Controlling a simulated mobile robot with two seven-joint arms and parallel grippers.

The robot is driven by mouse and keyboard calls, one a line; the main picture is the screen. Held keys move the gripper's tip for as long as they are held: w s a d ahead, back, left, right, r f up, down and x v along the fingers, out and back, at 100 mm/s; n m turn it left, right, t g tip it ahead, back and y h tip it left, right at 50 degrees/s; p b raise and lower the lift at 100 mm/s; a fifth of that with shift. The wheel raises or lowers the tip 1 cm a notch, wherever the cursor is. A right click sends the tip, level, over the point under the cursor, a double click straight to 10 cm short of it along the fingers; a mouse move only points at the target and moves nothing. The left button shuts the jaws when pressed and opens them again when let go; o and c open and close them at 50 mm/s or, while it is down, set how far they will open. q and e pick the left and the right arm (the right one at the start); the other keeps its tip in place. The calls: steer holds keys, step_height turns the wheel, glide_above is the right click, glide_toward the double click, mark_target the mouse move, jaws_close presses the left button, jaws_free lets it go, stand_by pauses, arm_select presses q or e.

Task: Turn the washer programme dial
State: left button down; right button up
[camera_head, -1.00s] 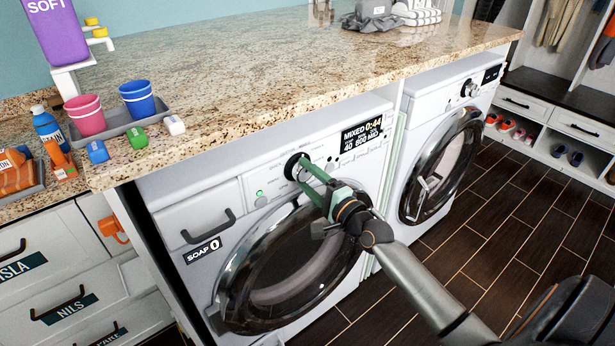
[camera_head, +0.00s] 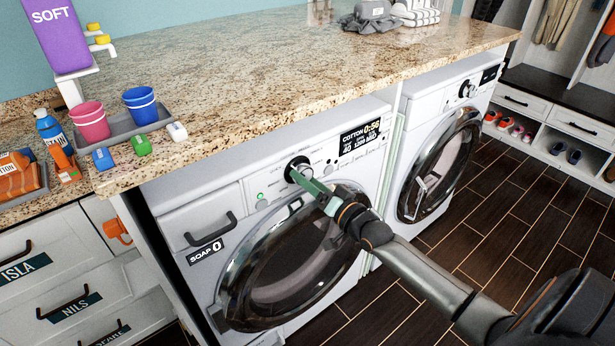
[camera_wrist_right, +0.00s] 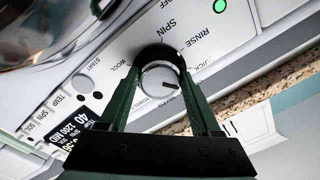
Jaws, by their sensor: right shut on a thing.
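The washer (camera_head: 232,190) is the left of two white front-loading machines under the counter. Its programme dial (camera_head: 296,165) is a round knob with a black surround. My right gripper (camera_head: 298,176) is shut on the dial. In the right wrist view the two green fingers stand either side of the silver knob (camera_wrist_right: 153,82), whose dark pointer mark shows. Labels such as WOOL, SPIN and RINSE ring it; some are hidden by the fingers. The washer display (camera_head: 360,138) reads COTTON 0:56. My left gripper is not in view.
The granite counter (camera_head: 270,85) overhangs above the dial. A grey tray (camera_head: 118,125) holds pink and blue cups at its left. The washer's round door (camera_head: 290,260) is closed below my gripper. A second machine (camera_head: 415,130) stands to the right, with open dark floor in front.

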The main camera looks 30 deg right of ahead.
steer(key=n+p, duration=0.4)
steer(key=n, duration=0.8)
steer(key=shift+d, duration=0.2)
steer(key=shift+n+g, duration=0.3)
steer(key=o, duration=1.4)
steer(key=shift+s, duration=0.1)
steer(key=s, duration=0.4)
steer(key=s+d, duration=0.1)
steer(key=s, duration=0.7)
steer(key=shift+s+d, duration=0.1)
steer(key=shift+d, duration=0.1)
